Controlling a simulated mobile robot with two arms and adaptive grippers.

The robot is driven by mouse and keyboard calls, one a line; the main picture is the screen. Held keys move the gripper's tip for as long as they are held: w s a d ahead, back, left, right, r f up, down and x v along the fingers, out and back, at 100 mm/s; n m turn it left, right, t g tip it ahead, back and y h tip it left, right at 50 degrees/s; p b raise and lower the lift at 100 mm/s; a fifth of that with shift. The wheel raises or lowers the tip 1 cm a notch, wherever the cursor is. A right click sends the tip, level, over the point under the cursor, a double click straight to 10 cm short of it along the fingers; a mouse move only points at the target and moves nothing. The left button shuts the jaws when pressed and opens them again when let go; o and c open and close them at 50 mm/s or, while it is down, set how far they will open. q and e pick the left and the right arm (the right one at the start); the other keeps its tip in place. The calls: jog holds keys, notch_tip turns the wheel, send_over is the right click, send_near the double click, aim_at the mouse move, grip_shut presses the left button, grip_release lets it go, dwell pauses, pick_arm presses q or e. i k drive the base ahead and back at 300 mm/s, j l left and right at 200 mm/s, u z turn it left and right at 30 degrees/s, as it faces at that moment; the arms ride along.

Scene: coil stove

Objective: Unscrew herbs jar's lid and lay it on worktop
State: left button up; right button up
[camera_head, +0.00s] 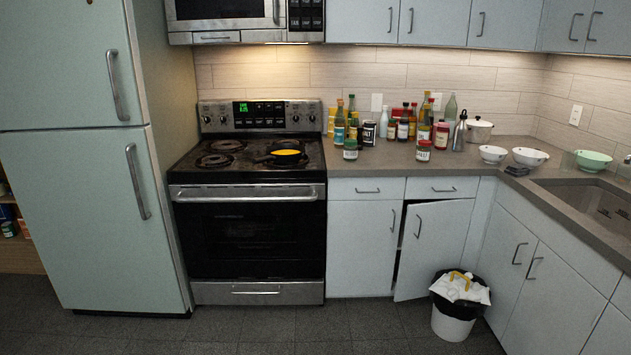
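Two small jars stand at the front of the bottle group on the worktop (385,157). One is a jar with a green lid (350,151), near the stove. The other is a jar with a red lid (423,152), further right. Both are upright with their lids on. The labels are too small to read, so I cannot tell which is the herbs jar. Neither of my grippers is in view.
Several bottles (442,137) crowd behind the jars. The coil stove (250,190) with a pan (285,156) is on the left. Bowls (530,157) and a sink (600,201) are on the right. A cabinet door (435,250) stands ajar above a bin (453,327). The worktop front between the jars is clear.

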aim_at(350, 152)
jog(key=i, duration=1.7)
jog(key=j+u, duration=0.05)
jog(key=j, duration=0.05)
